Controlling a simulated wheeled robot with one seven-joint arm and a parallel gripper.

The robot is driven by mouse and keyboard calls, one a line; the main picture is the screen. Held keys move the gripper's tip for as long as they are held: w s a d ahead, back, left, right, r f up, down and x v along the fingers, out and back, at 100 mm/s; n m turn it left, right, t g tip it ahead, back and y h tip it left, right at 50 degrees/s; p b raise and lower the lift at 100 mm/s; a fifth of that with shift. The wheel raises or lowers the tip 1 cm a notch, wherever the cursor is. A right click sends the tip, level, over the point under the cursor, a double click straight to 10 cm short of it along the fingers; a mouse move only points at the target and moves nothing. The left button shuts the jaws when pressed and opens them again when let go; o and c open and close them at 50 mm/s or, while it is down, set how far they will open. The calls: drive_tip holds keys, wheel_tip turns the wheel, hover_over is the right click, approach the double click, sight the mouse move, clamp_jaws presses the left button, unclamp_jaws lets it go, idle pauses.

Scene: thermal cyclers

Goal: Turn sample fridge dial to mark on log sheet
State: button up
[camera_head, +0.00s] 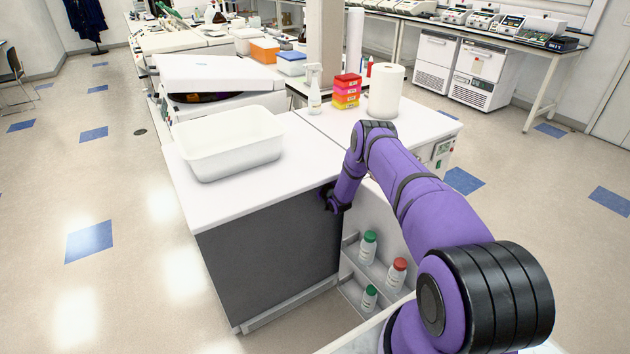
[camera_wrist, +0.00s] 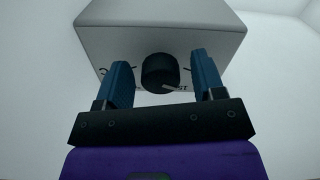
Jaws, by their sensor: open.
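The fridge dial (camera_wrist: 160,72) is a round black knob on the face of a pale grey box (camera_wrist: 160,22) in the wrist view. A light pointer mark shows at its lower right, and partly hidden dark print lies around it. My gripper (camera_wrist: 160,80) is open, with one blue finger on each side of the dial and a visible gap to it. I cannot make out a log sheet.
A white tub (camera_head: 228,150), a spray bottle (camera_head: 313,92) and a paper roll (camera_head: 386,92) stand on the counter. The floor at left is clear.

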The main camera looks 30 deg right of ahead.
drive_tip(key=c, duration=0.9)
drive_tip(key=shift+m, duration=0.3)
drive_tip(key=m, duration=0.4)
drive_tip(key=shift+m, duration=2.1)
drive_tip(key=o, duration=0.9)
